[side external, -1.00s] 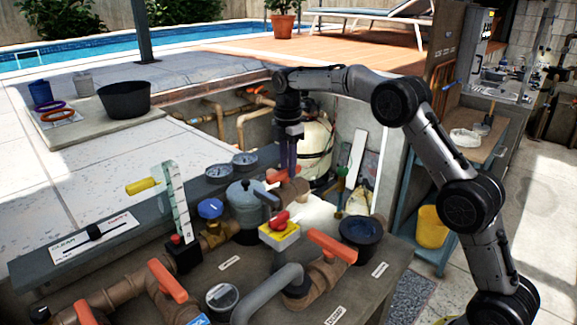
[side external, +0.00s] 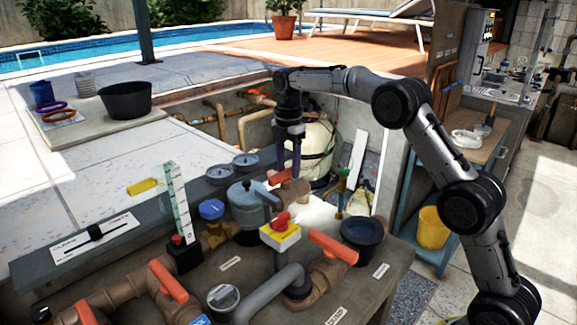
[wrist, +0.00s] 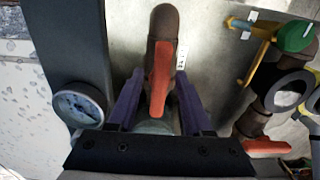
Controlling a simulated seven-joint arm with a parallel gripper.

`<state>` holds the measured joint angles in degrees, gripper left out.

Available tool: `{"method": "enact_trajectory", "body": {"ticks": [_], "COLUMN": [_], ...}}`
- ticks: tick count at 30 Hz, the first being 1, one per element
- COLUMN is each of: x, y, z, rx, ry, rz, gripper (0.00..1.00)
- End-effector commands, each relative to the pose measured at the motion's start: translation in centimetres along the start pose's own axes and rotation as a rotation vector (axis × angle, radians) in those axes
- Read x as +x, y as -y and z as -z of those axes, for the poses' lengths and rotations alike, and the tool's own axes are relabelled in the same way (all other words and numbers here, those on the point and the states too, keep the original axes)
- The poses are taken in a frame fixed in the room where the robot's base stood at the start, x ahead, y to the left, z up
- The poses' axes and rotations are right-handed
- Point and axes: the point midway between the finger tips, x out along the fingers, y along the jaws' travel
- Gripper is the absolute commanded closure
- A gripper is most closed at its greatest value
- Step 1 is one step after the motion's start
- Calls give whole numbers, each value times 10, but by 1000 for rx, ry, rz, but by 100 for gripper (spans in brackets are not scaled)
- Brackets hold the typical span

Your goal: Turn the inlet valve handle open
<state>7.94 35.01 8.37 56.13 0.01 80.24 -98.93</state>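An orange lever handle (side external: 279,177) sits on a brown pipe valve beside the grey lidded pot; I cannot read a label that names it the inlet. In the wrist view this handle (wrist: 161,78) points along the pipe, between my two purple fingers. My gripper (side external: 290,172) points straight down over it. The wrist view shows my gripper (wrist: 159,76) open, one finger on each side of the handle with gaps. I cannot tell how far down the fingertips reach beside it.
Two gauges (side external: 245,162) and a blue-capped valve (side external: 211,209) stand left of the handle. A red knob on a yellow box (side external: 281,231) and another orange handle (side external: 333,247) are in front. A green-topped part (wrist: 295,36) is at right in the wrist view.

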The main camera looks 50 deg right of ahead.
Motion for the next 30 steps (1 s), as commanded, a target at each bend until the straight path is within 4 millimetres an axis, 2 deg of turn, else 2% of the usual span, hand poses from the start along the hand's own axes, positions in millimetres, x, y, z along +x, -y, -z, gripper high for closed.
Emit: {"method": "enact_trajectory", "body": {"ticks": [8,13,17,24,30], "x": [2,-8,-29,-79,-104], "y": [0,0,-1,-2,-1], "z": [0,0,0,0,0], "rx": [2,2,2,1,1], "ry": [0,0,0,0,0], "rz": [4,2,-1,-1,1], "gripper": [45,45,45,45,45]}}
